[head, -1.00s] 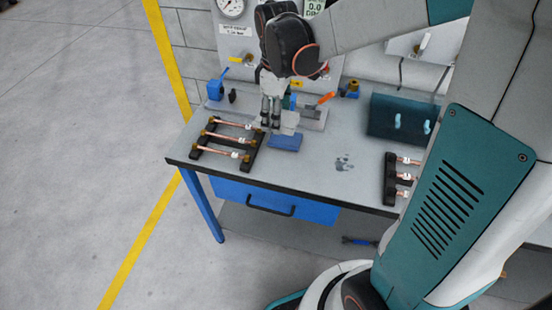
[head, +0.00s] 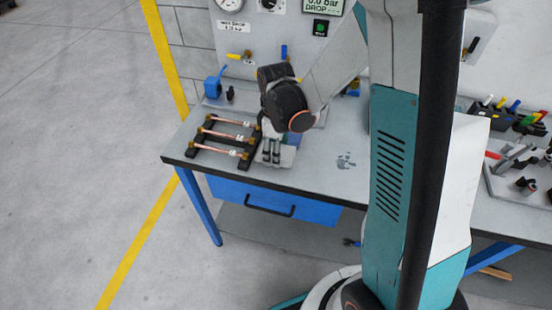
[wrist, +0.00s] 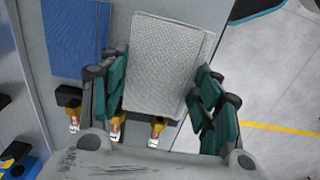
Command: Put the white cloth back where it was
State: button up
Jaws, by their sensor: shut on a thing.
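The white cloth (head: 289,158) is a pale folded rectangle at my gripper (head: 271,152), near the front edge of the bench in the head view. In the wrist view the white cloth (wrist: 168,65) lies between my gripper's teal fingers (wrist: 160,92). My gripper is shut on it. I cannot tell whether the cloth touches the bench top. A blue cloth (wrist: 75,42) lies to the left of it in the wrist view.
A black rack (head: 250,150) with three copper tubes (head: 216,151) stands just left of my gripper. Valves and a gauge panel (head: 240,40) stand behind. Bare bench top (head: 330,180) lies to the right, with a dark stain (head: 346,160). My arm hides the bench farther right.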

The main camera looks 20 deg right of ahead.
jog(key=shift+f+b, duration=0.5)
jog(key=shift+f, duration=1.4)
jog(key=shift+f, duration=0.2)
jog(key=o, duration=1.2)
jog(key=shift+r, duration=0.1)
